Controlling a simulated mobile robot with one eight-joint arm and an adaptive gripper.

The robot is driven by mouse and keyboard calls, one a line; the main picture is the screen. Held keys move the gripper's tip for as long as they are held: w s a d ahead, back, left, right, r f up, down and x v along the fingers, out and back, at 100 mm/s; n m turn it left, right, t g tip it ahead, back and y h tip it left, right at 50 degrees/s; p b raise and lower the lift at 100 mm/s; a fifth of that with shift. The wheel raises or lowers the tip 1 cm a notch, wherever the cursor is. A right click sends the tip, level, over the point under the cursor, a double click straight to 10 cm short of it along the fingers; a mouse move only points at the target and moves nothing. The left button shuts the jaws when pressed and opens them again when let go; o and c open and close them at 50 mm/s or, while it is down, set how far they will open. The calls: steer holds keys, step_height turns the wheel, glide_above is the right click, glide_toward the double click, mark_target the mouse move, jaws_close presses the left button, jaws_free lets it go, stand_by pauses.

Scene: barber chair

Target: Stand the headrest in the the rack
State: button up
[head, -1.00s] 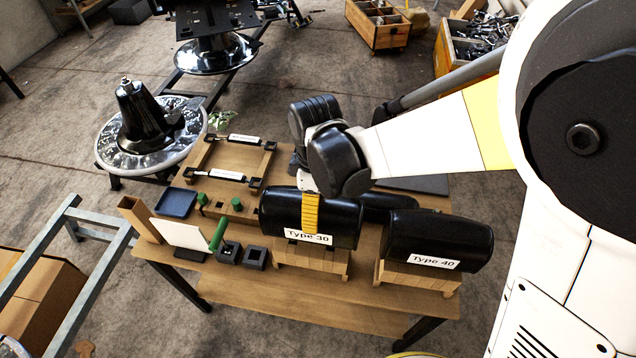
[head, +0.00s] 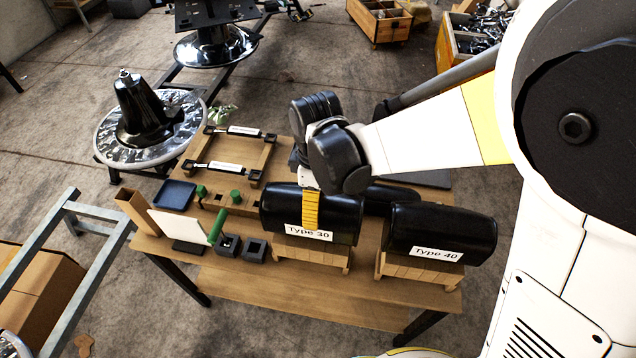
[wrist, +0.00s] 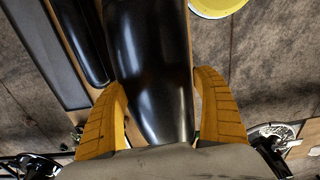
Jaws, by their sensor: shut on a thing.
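The black headrest labelled Type 30 (head: 341,218) rests on or just above a slatted wooden stand (head: 312,255) on the bench. My gripper (head: 311,212) is above it, with one yellow finger down its near face. In the wrist view my gripper (wrist: 160,112) has its yellow fingers on either side of a black headrest (wrist: 152,65), shut on it. Another black headrest, labelled Type 40 (head: 438,228), lies on a similar stand to the right. A wooden frame with black corner sockets and two white labels (head: 215,167) lies at the bench's back left; it may be the rack.
A blue tray (head: 175,195), a white panel (head: 180,228), green-handled pieces (head: 217,226) and dark square blocks (head: 256,250) stand left of the headrest. Another black padded piece (head: 388,197) lies behind. A chair base (head: 145,115) stands beyond the bench.

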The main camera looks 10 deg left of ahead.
steer(key=o, duration=1.4)
steer(key=shift+c, duration=0.2)
step_height(320, 180, up, 12)
